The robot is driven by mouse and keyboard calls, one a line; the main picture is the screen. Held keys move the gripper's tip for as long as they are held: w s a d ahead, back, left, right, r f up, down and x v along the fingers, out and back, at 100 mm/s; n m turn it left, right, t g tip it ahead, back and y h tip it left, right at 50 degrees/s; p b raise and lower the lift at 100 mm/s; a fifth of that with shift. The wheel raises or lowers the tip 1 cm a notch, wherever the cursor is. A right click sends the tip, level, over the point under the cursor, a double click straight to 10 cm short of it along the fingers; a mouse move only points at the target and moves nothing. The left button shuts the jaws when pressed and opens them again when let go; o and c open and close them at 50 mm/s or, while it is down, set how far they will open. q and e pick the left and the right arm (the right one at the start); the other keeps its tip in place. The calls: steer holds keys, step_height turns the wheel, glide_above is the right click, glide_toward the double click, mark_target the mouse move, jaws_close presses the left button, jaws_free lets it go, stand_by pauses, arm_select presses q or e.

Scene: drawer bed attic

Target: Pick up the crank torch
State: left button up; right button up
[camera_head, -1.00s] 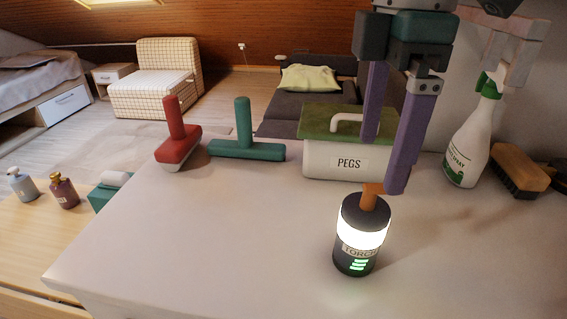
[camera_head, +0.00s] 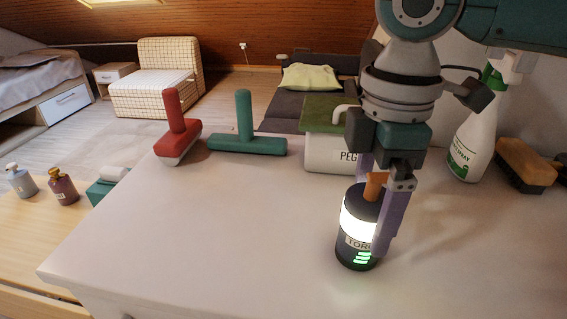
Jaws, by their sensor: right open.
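The crank torch (camera_head: 356,240) stands upright on the white table. It is a dark cylinder with a glowing white band, a TORCH label, green bars and an orange crank (camera_head: 374,186) on top. My right gripper (camera_head: 376,222) is open and points down over the torch. One purple finger hangs in front of the torch's right side and hides part of the label. The other finger is mostly hidden behind the torch's top. I cannot tell whether either finger touches it. My left gripper is not in view.
A white PEGS box (camera_head: 322,155) with a green lid stands just behind the torch. A spray bottle (camera_head: 474,140) and a brush (camera_head: 525,165) are at right. A red-handled tool (camera_head: 177,135) and a green T-shaped tool (camera_head: 246,140) lie back left. The table's front left is clear.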

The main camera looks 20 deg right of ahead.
steer(key=shift+c, duration=0.2)
steer(key=c, duration=1.4)
steer(key=shift+c, duration=0.2)
steer(key=shift+r, duration=0.1)
